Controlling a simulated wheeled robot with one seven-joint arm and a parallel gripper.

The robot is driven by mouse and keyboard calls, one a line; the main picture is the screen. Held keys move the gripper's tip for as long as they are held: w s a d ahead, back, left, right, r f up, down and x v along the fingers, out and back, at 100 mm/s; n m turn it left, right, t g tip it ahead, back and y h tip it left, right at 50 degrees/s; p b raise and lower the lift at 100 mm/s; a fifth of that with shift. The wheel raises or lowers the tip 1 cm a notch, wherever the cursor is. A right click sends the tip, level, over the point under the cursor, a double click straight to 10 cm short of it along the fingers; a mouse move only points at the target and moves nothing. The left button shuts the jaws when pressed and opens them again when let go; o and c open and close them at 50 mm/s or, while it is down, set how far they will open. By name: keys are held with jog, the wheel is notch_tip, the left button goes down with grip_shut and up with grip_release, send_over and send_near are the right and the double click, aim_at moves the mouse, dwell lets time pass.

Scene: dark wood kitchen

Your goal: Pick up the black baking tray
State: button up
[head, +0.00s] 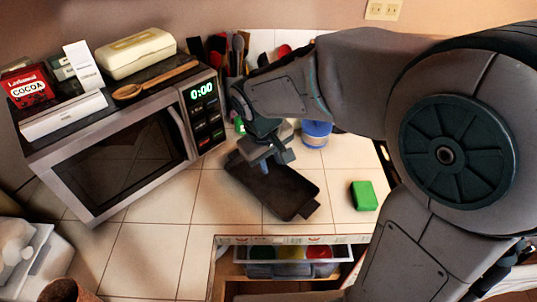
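The black baking tray (287,192) lies on the white tiled counter, right of the microwave. It is a dark rectangular tray with a small tab at its near right end. My gripper (268,163) is over the tray's far left part, pointing down. The fingers look spread apart, but their tips are small and partly lost against the dark tray. I cannot tell whether they touch it. My arm comes in from the right and hides part of the counter behind the tray.
A microwave (120,160) stands to the left with boxes and a wooden spoon (155,82) on top. A blue container (316,134) is behind the tray. A green block (364,196) lies to its right. An open drawer (290,256) is below the counter edge. Utensils stand at the back.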

jog(key=w+a+f+n, duration=0.2)
jog(key=a+f, duration=0.1)
jog(key=a, duration=0.3)
send_over(254, 194)
jog(key=f, duration=0.9)
jog(key=shift+s+a+p, duration=0.15)
jog(key=shift+a+p, duration=0.1)
jog(key=shift+p, duration=0.05)
jog(key=shift+s+p+x, duration=0.2)
jog(key=shift+p+x, duration=0.1)
jog(key=shift+x, duration=1)
jog(key=shift+s+p+x, duration=0.2)
jog(key=shift+p+x, duration=0.1)
jog(key=shift+x, duration=1.05)
jog(key=shift+w+a, duration=0.1)
grip_shut()
